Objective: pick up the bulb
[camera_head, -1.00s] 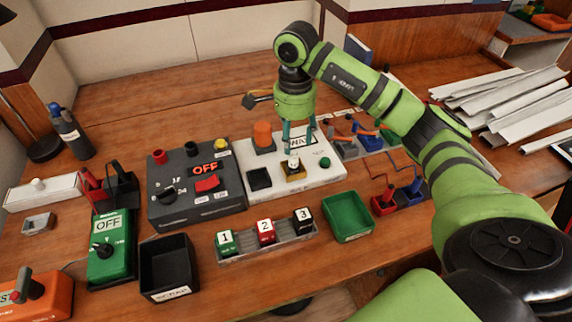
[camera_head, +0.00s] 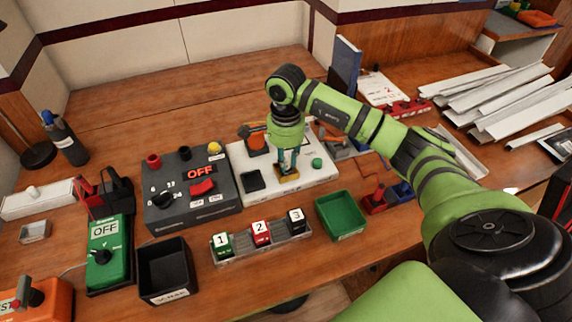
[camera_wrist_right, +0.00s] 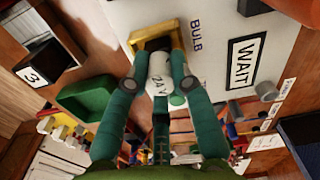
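The bulb (camera_wrist_right: 160,66), a white body marked 24V, shows between my right fingers in the right wrist view. In the head view my gripper hides most of it. It is at the yellow socket (camera_head: 288,177) on the white panel (camera_head: 322,180); the socket (camera_wrist_right: 176,38) also shows in the wrist view, beside a BULB label. I cannot tell how deep the bulb sits. My right gripper (camera_head: 288,168) points down over the socket, and its fingertips (camera_wrist_right: 159,62) are closed in against both sides of the bulb. My left gripper is not in view.
Beside the socket are an orange part (camera_head: 257,145), a black square (camera_head: 252,181) and a green button (camera_head: 317,163). A grey OFF panel (camera_head: 205,210) stands to the left. A green tray (camera_head: 342,233), a black bin (camera_head: 150,285) and numbered blocks (camera_head: 261,232) are in front.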

